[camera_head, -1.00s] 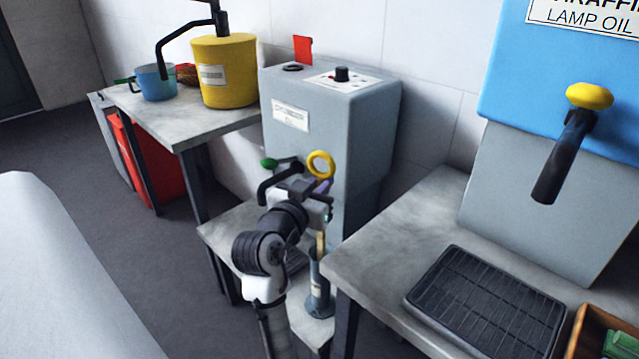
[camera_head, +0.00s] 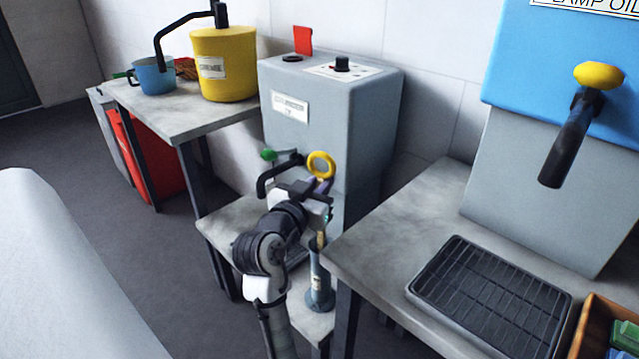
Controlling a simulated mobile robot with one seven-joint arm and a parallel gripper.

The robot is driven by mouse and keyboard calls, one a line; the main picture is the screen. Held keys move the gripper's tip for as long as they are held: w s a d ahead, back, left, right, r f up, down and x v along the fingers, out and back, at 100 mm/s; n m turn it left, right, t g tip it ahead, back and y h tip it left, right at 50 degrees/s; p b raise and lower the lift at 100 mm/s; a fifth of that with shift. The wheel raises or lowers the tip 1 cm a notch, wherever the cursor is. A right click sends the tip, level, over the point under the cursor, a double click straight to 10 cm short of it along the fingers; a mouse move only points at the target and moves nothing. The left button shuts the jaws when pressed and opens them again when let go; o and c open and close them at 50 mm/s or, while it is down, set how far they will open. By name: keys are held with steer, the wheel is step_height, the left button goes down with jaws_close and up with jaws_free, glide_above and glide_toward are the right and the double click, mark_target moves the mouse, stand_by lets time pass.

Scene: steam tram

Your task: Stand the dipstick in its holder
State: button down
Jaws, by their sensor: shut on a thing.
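The dipstick has a yellow ring handle (camera_head: 321,164) and a thin tan rod (camera_head: 320,239). My gripper (camera_head: 321,188) is shut on it just below the ring and holds it roughly upright. The holder (camera_head: 319,285) is a grey-blue tube on a round base, standing on the low grey bench. The rod's lower end is hidden at the tube's mouth and appears to be inside it. The ring is still well above the tube. My wrist hides part of the rod and the gripper's fingers.
A grey cabinet (camera_head: 345,120) with a black spout and green knob stands behind my gripper. A grey table (camera_head: 385,235) with a black drip tray (camera_head: 490,295) is close on the right. A table with a yellow pot (camera_head: 222,65) and blue mug (camera_head: 155,77) is at back left.

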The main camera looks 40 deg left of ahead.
steer(key=shift+f+b, duration=1.15)
steer(key=shift+f, duration=0.3)
steer(key=c, duration=1.4)
jaws_free()
steer(key=shift+o, duration=0.4)
steer(key=shift+f, duration=0.1)
steer(key=shift+s+f, duration=0.1)
